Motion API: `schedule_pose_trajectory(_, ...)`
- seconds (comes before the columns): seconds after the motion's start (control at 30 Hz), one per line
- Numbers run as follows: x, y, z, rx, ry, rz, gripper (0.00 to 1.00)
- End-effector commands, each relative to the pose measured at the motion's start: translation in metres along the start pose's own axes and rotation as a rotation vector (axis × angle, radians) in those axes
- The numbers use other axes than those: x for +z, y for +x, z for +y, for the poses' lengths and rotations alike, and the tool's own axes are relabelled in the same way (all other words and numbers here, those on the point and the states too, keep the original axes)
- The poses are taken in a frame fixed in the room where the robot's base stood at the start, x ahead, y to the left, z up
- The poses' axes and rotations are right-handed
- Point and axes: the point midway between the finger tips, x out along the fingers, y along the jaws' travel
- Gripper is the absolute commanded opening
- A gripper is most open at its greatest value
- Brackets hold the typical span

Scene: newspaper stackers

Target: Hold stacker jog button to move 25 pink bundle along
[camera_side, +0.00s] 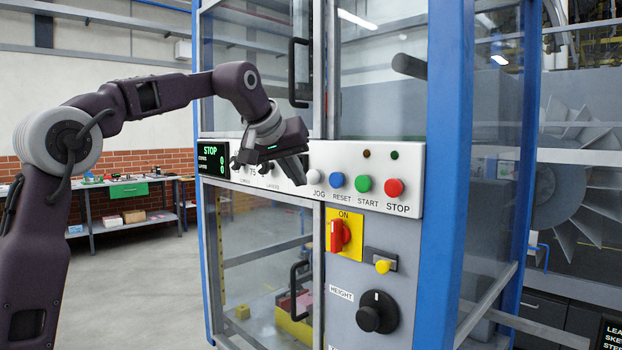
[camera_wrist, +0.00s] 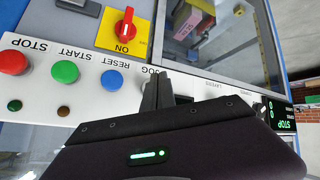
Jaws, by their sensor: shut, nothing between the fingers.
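The white jog button (camera_side: 314,177) sits on the stacker's white control panel (camera_side: 350,198), above the label JOG. My gripper (camera_side: 299,178) is shut and empty, with its fingertips pointing down just left of the button in the side view. Whether they touch the panel or the button cannot be told.
Blue reset (camera_side: 336,180), green start (camera_side: 363,184) and red stop (camera_side: 394,188) buttons sit right of jog. The display (camera_side: 210,160) reads STOP. A red ON switch (camera_side: 340,236) and a black height knob (camera_side: 377,311) are below. A black door handle (camera_side: 299,72) stands above.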

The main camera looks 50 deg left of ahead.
Motion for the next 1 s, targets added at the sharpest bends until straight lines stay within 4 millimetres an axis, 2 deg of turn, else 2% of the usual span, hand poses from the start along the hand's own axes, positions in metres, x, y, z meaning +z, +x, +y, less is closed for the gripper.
schedule_pose_trajectory(1.0,-0.0066,0.0092,0.0063,0.000,0.000,0.000,0.00)
